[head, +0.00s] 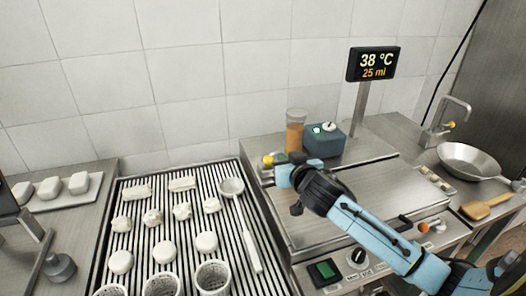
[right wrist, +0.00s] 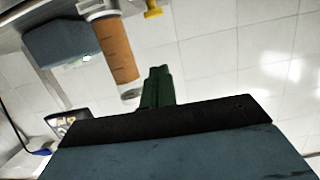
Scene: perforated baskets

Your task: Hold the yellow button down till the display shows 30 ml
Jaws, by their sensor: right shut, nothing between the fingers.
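The display (head: 373,64) stands on a post at the back right and reads 38 °C above 25 ml. A yellow part, seemingly the button (head: 268,160), shows at the back left corner of the steel machine. It also shows at the top of the right wrist view (right wrist: 152,9). My right gripper (head: 284,174) is shut and empty, its tip close beside the yellow part in the head view. Its green fingers (right wrist: 157,88) show in the right wrist view. I cannot tell whether they touch the button. My left gripper is not in view.
An orange-filled cylinder (head: 295,131) and a teal box with a knob (head: 325,141) stand just behind the right gripper. A slatted rack (head: 150,193) with white pieces, baskets and a ladle lies left. A pan (head: 470,160) sits at right.

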